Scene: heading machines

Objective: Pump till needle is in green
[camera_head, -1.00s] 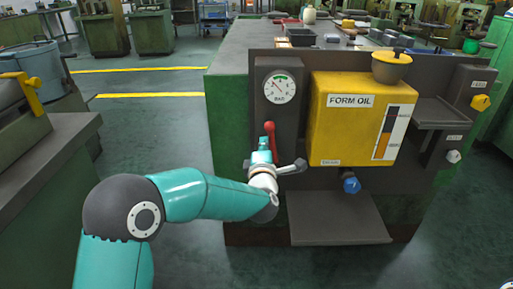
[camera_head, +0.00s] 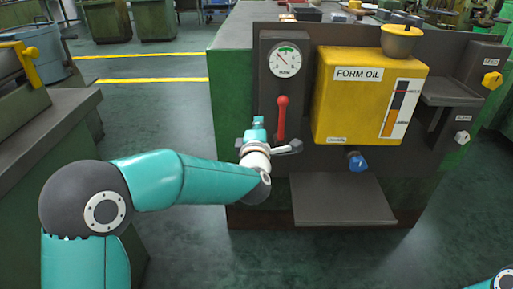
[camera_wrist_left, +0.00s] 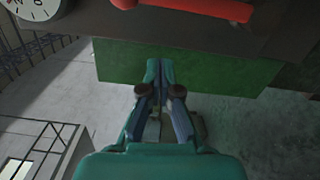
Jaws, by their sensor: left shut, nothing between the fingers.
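The round white gauge (camera_head: 285,62) is on a dark upright panel, with a green band at the top of its dial. Its thin needle appears to point up and left; the exact reading is too small to tell. Below it the red pump lever (camera_head: 282,118) stands upright. My left gripper (camera_head: 257,122) is just left of the lever, apart from it, shut and empty. In the left wrist view the gripper's fingertips (camera_wrist_left: 158,66) are together. The red lever (camera_wrist_left: 205,8) and part of the gauge (camera_wrist_left: 28,6) show along that view's top edge. My right gripper is out of view.
The yellow FORM OIL tank (camera_head: 368,97) is right of the lever, with a blue knob (camera_head: 357,161) below it. A dark shelf (camera_head: 342,200) juts out low in front. Yellow (camera_head: 491,79) and white (camera_head: 462,137) knobs are far right. Open floor is left of the machine.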

